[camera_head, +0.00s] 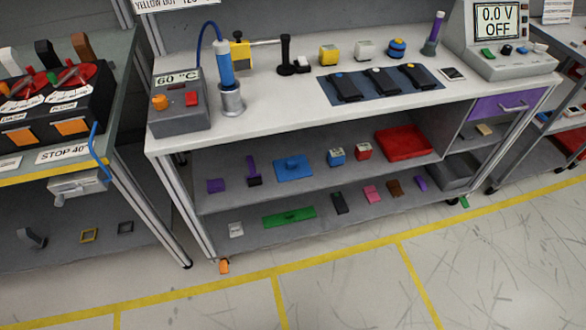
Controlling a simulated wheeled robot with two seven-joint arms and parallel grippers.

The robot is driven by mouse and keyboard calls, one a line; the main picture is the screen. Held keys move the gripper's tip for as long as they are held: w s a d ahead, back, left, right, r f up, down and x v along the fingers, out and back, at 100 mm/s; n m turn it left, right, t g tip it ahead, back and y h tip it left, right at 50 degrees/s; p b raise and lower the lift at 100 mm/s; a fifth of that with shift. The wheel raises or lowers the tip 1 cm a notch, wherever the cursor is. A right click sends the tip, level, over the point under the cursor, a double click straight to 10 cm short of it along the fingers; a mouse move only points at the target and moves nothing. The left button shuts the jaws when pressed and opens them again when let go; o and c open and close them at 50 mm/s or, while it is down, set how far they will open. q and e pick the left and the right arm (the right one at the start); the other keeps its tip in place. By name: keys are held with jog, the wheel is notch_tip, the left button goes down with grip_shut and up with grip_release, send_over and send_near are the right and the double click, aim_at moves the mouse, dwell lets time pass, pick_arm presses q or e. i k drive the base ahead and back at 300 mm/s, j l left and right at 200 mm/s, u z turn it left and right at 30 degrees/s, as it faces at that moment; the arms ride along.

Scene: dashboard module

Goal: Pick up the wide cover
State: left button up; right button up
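Neither of my grippers shows in the head view. I cannot tell for sure which thing is the wide cover. Three flat black pieces lie side by side on a dark blue mat (326,84) on the workbench: a left black piece (346,89), a middle black piece (383,83) and a right black piece (421,78). Small coloured dots show near their far ends. On the shelves below, a flat blue plate (294,169) with a raised middle and a flat green plate (289,217) lie apart from other parts.
The workbench (280,110) also bears a 60 °C station (181,108) with a blue iron (226,70) in its stand, and a meter (500,40). A red tray (404,144) sits on the shelf. An orange piece (224,267) lies on the floor by the bench leg. The front floor is open.

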aim_at(295, 167)
jog(key=i+l+u, duration=0.15)
jog(key=l, duration=0.3)
jog(key=i+l+u, duration=0.15)
jog(key=l, duration=0.25)
jog(key=i+l+u, duration=0.1)
jog(key=l, duration=0.35)
jog(key=i+l+u, duration=0.15)
jog(key=l, duration=0.35)
jog(key=k+j, duration=0.05)
